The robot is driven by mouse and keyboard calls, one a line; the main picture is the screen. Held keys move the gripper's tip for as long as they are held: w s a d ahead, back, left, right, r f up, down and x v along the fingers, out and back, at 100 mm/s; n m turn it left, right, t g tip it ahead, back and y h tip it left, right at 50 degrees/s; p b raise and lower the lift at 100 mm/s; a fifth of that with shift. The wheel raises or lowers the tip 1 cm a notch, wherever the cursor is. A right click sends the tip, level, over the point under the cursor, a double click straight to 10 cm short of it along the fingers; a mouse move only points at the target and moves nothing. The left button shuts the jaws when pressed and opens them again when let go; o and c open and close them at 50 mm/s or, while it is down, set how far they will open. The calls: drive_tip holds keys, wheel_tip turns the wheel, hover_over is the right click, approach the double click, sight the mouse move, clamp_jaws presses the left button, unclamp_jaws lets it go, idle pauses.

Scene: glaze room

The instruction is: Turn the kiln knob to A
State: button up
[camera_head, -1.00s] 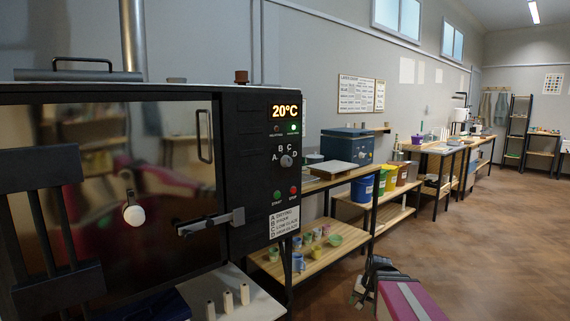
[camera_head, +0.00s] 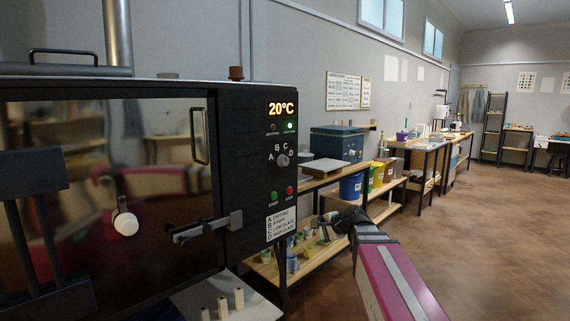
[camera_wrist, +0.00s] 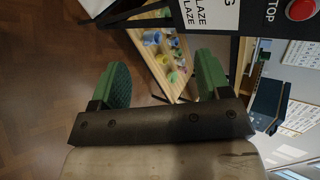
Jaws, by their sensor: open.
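The kiln (camera_head: 245,180) stands at the left, with a dark control panel on its right side. The grey kiln knob (camera_head: 282,160) sits on that panel with the letters A, B, C and D around it. A is at its left; which letter it points at is too small to tell. My gripper (camera_head: 330,222) is right of the panel's lower part, below the knob and apart from it. In the wrist view my gripper (camera_wrist: 162,65) has its two green fingers spread, with nothing between them. The knob is not in the wrist view.
Below the knob are a green start button (camera_head: 273,197) and a red stop button (camera_head: 290,191), also in the wrist view (camera_wrist: 302,9). A latch handle (camera_head: 205,227) sticks out from the kiln door. A shelf (camera_head: 270,268) with small cups stands behind my gripper. Open floor lies right.

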wheel_tip(320, 180, up, 10)
drive_tip(key=w+a+m+t+y, duration=0.2)
drive_tip(key=m, duration=0.1)
drive_tip(key=m+t+y, duration=0.2)
drive_tip(key=m+y, duration=0.1)
drive_tip(key=m, duration=0.1)
approach(286, 162)
drive_tip(key=shift+t, duration=0.3)
drive_tip(key=x, duration=0.9)
drive_tip(key=shift+w+a+f, duration=0.1)
drive_tip(key=c, duration=0.9)
